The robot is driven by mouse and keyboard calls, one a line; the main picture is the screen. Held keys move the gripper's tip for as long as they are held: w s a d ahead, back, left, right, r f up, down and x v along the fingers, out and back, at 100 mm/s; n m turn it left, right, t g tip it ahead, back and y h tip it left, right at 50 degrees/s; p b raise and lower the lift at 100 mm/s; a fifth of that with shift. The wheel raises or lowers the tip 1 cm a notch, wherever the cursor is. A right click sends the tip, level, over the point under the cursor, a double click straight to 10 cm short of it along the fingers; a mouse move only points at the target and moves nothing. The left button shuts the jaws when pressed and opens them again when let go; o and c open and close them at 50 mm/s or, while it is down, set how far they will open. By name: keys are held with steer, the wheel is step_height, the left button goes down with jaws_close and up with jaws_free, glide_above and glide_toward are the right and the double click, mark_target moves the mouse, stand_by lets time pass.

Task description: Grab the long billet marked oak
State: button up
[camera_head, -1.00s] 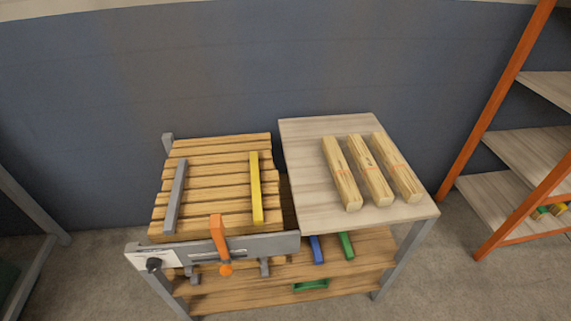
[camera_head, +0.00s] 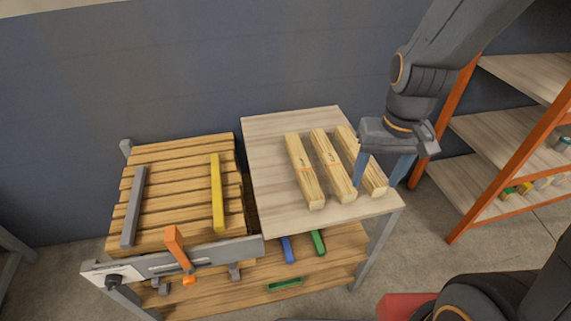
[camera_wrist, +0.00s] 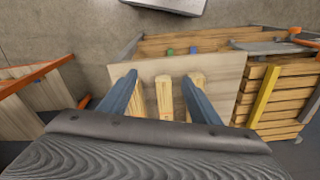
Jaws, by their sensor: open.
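Three pale wooden billets lie side by side on the light wooden table top (camera_head: 270,150): a left billet (camera_head: 304,172), a middle billet (camera_head: 333,166) and a right billet (camera_head: 376,185). They look about equally long. Small marks show on them, but I cannot read any as oak. My gripper (camera_head: 375,186) is open, pointing down at the right billet and partly hiding it. I cannot tell its exact height above it. In the wrist view, my gripper (camera_wrist: 158,76) is empty, and its fingers partly cover the outer billets; the middle billet (camera_wrist: 165,98) shows between them.
A slatted wooden bench (camera_head: 150,230) with a grey bar (camera_head: 134,205), a yellow bar (camera_head: 217,192) and an orange clamp (camera_head: 176,248) adjoins the table on the left. An orange-framed shelf (camera_head: 485,180) stands close on the right. A lower shelf (camera_head: 235,300) holds blue and green pieces.

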steer(key=w+a+f+n+t+p, duration=0.2)
steer(key=w+a+f, duration=0.3)
steer(key=w+a, duration=0.6)
steer(key=t+y, duration=0.1)
glide_toward(303, 162)
step_height(303, 162, down, 2)
steer(key=shift+w+f+n, duration=0.15)
steer(key=shift+n, duration=0.25)
steer(key=x, duration=0.2)
steer(key=shift+w+a+f, duration=0.15)
steer(key=shift+w+f, duration=0.1)
steer(key=shift+x, duration=2.85)
steer(key=c, duration=1.3)
steer(key=shift+r, duration=0.1)
jaws_close()
steer(key=shift+r, duration=0.1)
